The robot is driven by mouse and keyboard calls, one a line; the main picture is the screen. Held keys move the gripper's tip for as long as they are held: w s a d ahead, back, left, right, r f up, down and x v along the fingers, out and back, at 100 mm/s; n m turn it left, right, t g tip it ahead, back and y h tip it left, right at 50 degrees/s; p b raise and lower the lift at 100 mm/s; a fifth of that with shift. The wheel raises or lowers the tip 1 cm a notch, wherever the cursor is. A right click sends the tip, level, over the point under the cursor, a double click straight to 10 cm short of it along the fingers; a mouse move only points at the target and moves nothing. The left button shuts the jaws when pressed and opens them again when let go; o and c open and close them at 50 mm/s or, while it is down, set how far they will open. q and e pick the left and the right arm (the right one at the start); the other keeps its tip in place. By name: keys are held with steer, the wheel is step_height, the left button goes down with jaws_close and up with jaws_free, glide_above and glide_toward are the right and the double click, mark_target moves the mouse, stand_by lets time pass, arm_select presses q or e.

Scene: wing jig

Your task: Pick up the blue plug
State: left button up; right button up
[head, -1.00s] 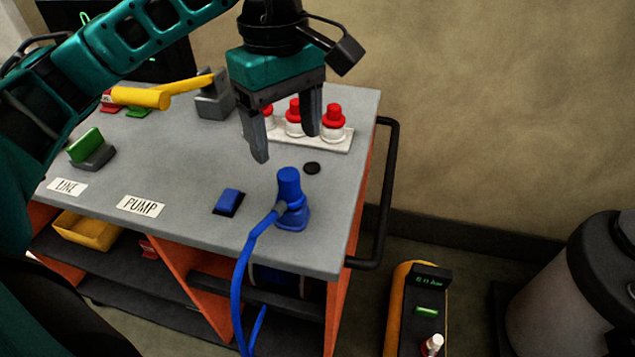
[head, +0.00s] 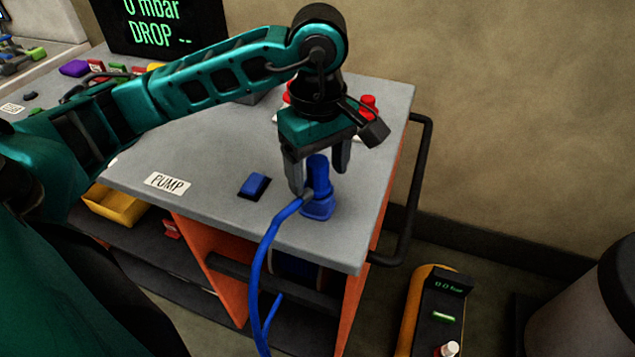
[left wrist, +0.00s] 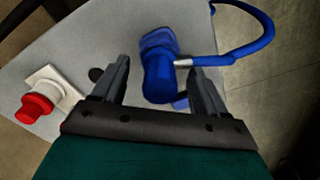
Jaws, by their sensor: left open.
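The blue plug (head: 319,178) stands upright in a blue base near the front right corner of the grey cart top (head: 215,160). A blue hose runs from its side over the front edge. My left gripper (head: 320,182) points down at the plug, open, with one finger on each side of it. In the left wrist view the plug (left wrist: 158,78) lies between the two spread fingers (left wrist: 158,92), with a gap visible on both sides. My right gripper is not in view.
A blue rocker switch (head: 253,186) sits left of the plug, near the PUMP label (head: 167,182). Red-capped white fittings (left wrist: 38,105) stand on a white strip behind. A black handrail (head: 420,185) runs along the cart's right side.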

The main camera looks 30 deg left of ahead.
arm_select(q)
steer(key=shift+f, duration=0.9)
steer(key=shift+c, duration=0.2)
steer(key=c, duration=1.1)
